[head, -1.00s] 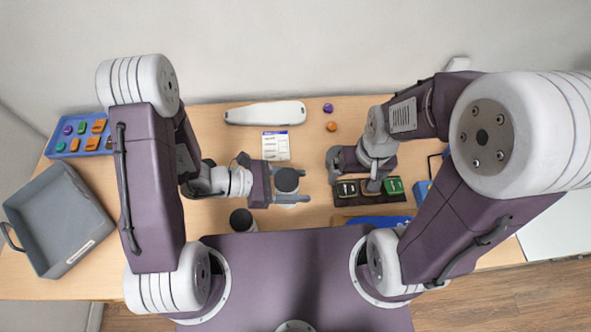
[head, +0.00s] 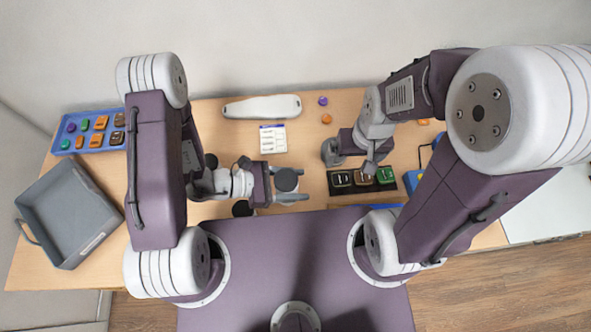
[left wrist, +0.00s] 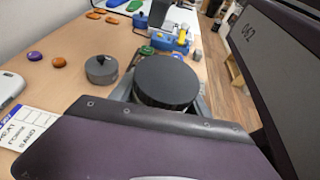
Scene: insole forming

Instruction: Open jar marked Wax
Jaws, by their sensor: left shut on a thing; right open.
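My left gripper (head: 291,191) is shut around a jar with a dark round lid (head: 286,179). The lid also shows in the left wrist view (left wrist: 167,82). The lid is on, and no Wax mark can be read. A second dark jar (head: 242,208) is partly hidden under my left gripper. A grey round jar-like thing (head: 331,153), with a knob on top in the left wrist view (left wrist: 102,69), stands beyond the held jar. My right gripper (head: 369,167) is open near the black tray; its fingers are partly hidden.
The black tray (head: 335,193) holds several marked pieces. A white card (head: 273,139), a long white object (head: 262,107) and purple and orange knobs (head: 323,101) lie toward the back. A blue tray (head: 67,149) and grey bin (head: 75,212) are at the left.

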